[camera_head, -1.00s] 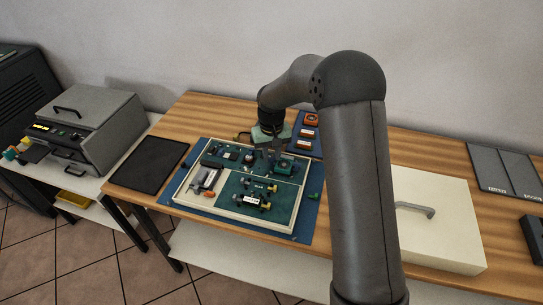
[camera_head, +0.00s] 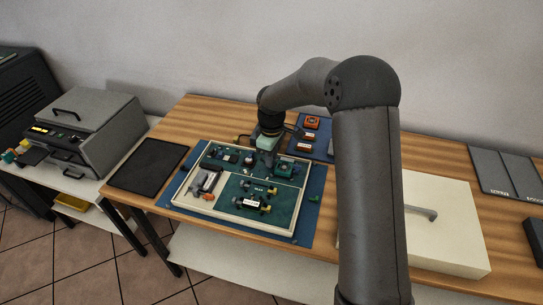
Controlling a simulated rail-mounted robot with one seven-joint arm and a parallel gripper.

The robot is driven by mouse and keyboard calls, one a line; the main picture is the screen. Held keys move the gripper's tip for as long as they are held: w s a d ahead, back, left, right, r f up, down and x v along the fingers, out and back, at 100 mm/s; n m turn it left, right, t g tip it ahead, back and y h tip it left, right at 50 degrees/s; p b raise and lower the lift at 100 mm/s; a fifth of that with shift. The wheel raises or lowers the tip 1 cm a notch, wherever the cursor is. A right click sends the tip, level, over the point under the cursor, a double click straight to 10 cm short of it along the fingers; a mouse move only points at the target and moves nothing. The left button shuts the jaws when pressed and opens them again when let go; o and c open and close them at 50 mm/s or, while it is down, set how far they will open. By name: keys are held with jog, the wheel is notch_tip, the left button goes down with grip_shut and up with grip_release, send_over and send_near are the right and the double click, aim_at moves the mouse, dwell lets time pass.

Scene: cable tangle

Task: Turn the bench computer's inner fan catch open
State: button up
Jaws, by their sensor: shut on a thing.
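The bench computer (camera_head: 236,231) lies open on a blue mat (camera_head: 312,207), a shallow cream tray with dark green boards and small parts. My gripper (camera_head: 264,160) points down at the far part of its upper board, between a dark round part and a green block (camera_head: 284,164). The fingers are small and dark here. They are shut on a small part at the board, which I take to be the inner fan catch. The catch itself is hidden by the fingers and gripper body, so its angle cannot be told.
A blue mat with orange parts (camera_head: 312,121) lies behind, close to my gripper. A black mat (camera_head: 148,165) lies at the left. A cream box with a grey handle (camera_head: 447,222) stands right of my arm. A grey machine (camera_head: 84,125) stands on the left side table.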

jog(key=shift+n, duration=0.8)
jog(key=o, duration=1)
notch_tip(320, 180, up, 18)
jog(key=shift+f+b, duration=0.25)
jog(key=shift+b, duration=0.2)
jog(key=s+d+f+m, duration=0.2)
jog(key=s+m, duration=0.2)
jog(key=s, duration=0.7)
jog(key=s+d+f+m, duration=0.2)
jog(key=s+m, duration=0.3)
jog(key=s, duration=0.6)
jog(key=s+d+f+m, duration=0.2)
jog(key=s+d+m, duration=0.2)
jog(key=s, duration=0.8)
jog(key=shift+d+f, duration=0.1)
jog(key=shift+f, duration=0.15)
